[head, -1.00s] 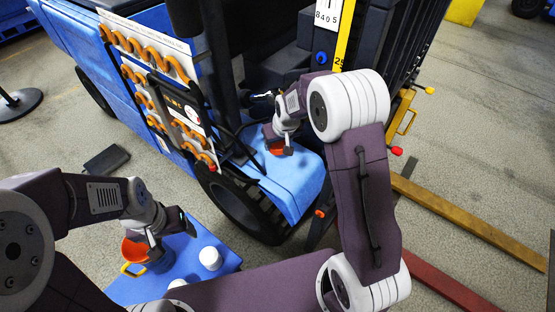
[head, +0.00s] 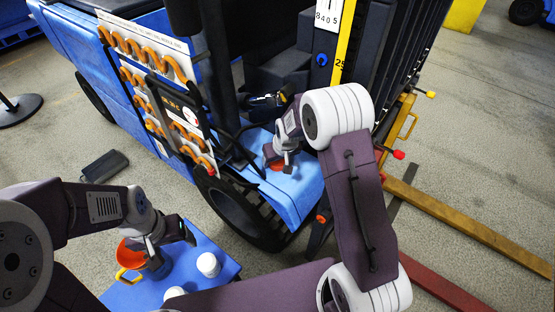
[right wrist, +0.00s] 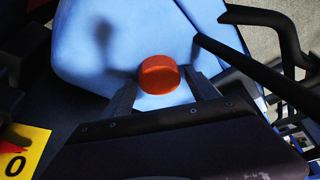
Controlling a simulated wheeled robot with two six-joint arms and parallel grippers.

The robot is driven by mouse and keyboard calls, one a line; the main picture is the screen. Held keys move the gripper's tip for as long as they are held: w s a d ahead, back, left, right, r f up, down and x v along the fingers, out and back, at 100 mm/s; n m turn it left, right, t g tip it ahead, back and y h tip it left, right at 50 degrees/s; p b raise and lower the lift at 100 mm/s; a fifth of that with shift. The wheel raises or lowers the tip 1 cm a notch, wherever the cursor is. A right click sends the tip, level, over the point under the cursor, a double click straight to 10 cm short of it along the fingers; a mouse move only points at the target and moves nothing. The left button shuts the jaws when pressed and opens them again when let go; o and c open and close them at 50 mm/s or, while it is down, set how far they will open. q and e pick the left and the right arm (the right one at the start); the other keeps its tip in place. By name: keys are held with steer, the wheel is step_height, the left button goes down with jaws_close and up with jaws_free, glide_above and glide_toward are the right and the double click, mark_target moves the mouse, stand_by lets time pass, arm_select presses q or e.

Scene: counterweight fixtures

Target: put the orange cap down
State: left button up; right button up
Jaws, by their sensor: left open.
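The orange cap (right wrist: 159,75) is a short round disc between the fingertips of my right gripper (right wrist: 160,84), over the blue fender. The fingers touch its sides and look shut on it. In the head view the cap (head: 276,164) shows partly below my right gripper (head: 284,155). A shadow lies on the blue surface (right wrist: 105,60); I cannot tell whether the cap touches that surface. My left gripper (head: 165,250) is open, beside an orange funnel-shaped piece (head: 129,255) with a yellow handle at the blue table.
The blue table (head: 217,283) holds a white cup (head: 208,265) and another white item (head: 174,292). A panel of orange hooks (head: 147,50) stands left of the fender. A dark bar (right wrist: 265,85) runs right of the cap. Yellow (head: 465,225) and red (head: 440,285) beams lie on the floor.

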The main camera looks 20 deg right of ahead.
steer(key=shift+s+r, duration=0.1)
steer(key=shift+r, duration=0.4)
steer(key=p+v, duration=0.3)
steer(key=v, duration=0.8)
steer(key=shift+o, duration=0.5)
steer(key=shift+s+r, duration=0.1)
steer(key=shift+r, duration=0.05)
